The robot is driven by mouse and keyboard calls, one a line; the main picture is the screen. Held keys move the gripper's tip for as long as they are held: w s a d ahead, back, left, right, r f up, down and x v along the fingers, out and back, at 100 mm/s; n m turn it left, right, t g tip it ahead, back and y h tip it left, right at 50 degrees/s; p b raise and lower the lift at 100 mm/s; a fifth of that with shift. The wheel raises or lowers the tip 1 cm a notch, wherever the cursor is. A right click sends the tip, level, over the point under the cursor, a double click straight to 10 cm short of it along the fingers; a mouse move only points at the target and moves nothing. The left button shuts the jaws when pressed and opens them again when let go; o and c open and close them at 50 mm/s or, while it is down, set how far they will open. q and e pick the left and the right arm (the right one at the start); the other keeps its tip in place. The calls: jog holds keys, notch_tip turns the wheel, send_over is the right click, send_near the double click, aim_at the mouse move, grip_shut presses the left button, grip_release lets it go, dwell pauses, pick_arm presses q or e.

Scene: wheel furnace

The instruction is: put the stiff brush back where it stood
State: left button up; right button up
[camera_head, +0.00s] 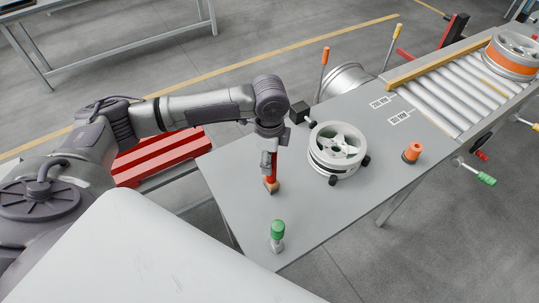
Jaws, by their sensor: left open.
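The stiff brush (273,184), with a red handle and a tan lower end, stands about upright on the grey table (235,200), left of the wheel. My left gripper (270,163) points down at the brush's handle and is open. Its fingers overlap the upper part of the handle, so I cannot tell whether they touch it. My right gripper is not in view.
A wheel (338,150) sits on the table amid dark blocks. A green-topped tool (277,232) stands near the front edge, and an orange-topped one (412,152) to the right. A roller conveyor (450,95) carries an orange-banded wheel (512,58). The table between brush and green-topped tool is clear.

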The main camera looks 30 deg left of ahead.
pick_arm(q)
notch_tip(320, 180, up, 14)
jog(key=b, duration=0.3)
jog(key=shift+d+b, duration=0.15)
jog(key=shift+b, duration=0.15)
jog(key=shift+f, duration=0.1)
